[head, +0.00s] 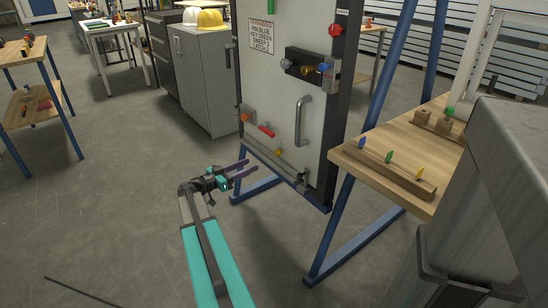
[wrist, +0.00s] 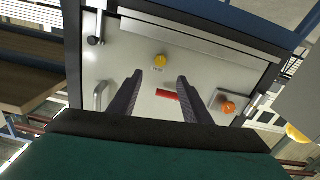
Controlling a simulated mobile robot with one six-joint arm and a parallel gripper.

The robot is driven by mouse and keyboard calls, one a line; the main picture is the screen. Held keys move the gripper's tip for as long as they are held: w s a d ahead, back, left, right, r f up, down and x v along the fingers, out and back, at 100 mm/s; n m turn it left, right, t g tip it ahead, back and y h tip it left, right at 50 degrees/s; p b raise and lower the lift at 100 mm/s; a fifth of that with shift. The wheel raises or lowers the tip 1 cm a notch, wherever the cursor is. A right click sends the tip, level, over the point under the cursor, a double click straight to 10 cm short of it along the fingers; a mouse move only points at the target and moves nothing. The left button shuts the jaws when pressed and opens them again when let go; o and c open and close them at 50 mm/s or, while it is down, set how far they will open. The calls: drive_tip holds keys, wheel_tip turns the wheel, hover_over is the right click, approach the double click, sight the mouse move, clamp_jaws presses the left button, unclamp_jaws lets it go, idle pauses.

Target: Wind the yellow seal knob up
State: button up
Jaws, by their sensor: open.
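The yellow seal knob (head: 278,152) sits low on the grey door panel (head: 275,85), above its bottom strip. It also shows in the wrist view (wrist: 160,61), just beyond the gap between my fingertips. My gripper (head: 251,168) is open and empty, low in front of the panel and left of the knob in the head view. In the wrist view my gripper (wrist: 160,76) has its two dark fingers apart, pointing at the panel. The fingers look clear of the knob.
Near the knob on the panel are a red lever (head: 266,130), an orange knob (head: 244,117) and a grey pull handle (head: 304,120). A blue frame (head: 345,235) stands around the panel. A wooden table (head: 400,150) with colored keys stands right. Floor left is open.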

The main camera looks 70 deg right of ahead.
sight(276, 154)
drive_tip(key=shift+d, duration=0.1)
drive_tip(key=b+x, duration=0.1)
drive_tip(key=x, duration=1.2)
drive_tip(key=shift+s+d, duration=0.2)
drive_tip(key=shift+d, duration=0.05)
drive_tip(key=c, duration=0.9)
drive_tip(key=shift+d, duration=0.25)
drive_tip(key=shift+c, duration=0.7)
drive_tip(key=shift+a, duration=0.2)
drive_tip(key=shift+b, duration=0.3)
